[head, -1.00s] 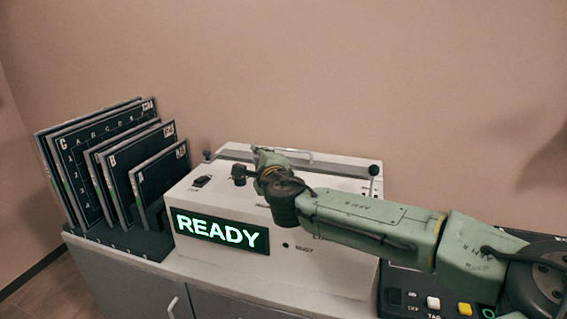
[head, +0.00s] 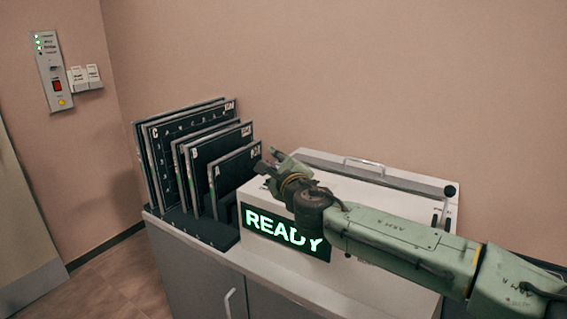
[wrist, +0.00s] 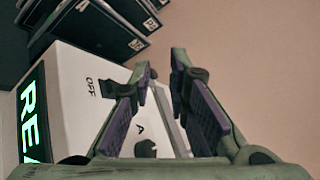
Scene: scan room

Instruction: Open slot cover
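A white machine (head: 385,200) with a lit READY sign (head: 287,233) stands on the cabinet. My arm hides part of the machine's top and front.
A rack of dark lettered plates (head: 190,165) stands close left of my gripper; the plates also show in the wrist view (wrist: 100,25). A dark knob (wrist: 145,148) is on the machine's top. A wall panel (head: 50,70) hangs at far left. Space above the handle is clear.

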